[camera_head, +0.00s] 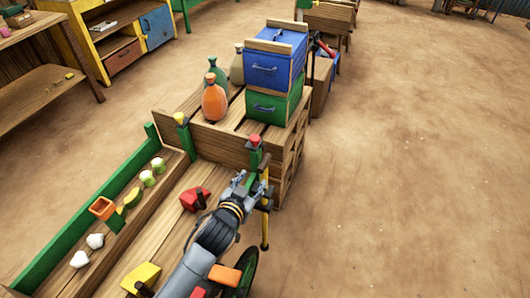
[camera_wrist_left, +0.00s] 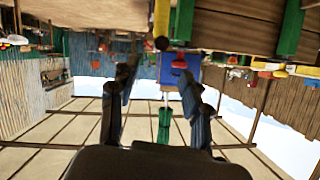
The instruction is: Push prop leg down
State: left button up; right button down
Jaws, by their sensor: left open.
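A thin yellow prop leg (camera_head: 265,232) stands upright at the right side of the wooden cart, reaching toward the ground. My left gripper (camera_head: 246,182) is open beside the leg's upper part, near a green corner post with a red top (camera_head: 255,142). My forearm and gripper hide part of the cart and the leg's surroundings. In the left wrist view, the two dark fingers (camera_wrist_left: 154,95) are spread apart with nothing between them. A yellow bar (camera_wrist_left: 162,18) with a dark round end shows ahead at the top; I cannot tell whether it is the leg. My right gripper is not in view.
A green wheel (camera_head: 243,272) is partly behind my arm. The cart holds a red block (camera_head: 195,199), a yellow block (camera_head: 141,278) and small goods. Blue (camera_head: 275,62) and green boxes (camera_head: 272,104) and an orange bottle (camera_head: 214,102) stand behind. Ground at right is clear.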

aim_at(265, 163)
pick_arm(q)
jog(key=x, duration=0.4)
jog(key=shift+d, duration=0.2)
jog(key=b+x, duration=0.1)
jog(key=x, duration=0.6)
jog(key=shift+w+f, duration=0.2)
jog(key=shift+w, duration=0.15)
jog(key=shift+w+d+f, duration=0.15)
jog(key=shift+w+d, duration=0.05)
jog(key=shift+w, duration=0.2)
grip_shut()
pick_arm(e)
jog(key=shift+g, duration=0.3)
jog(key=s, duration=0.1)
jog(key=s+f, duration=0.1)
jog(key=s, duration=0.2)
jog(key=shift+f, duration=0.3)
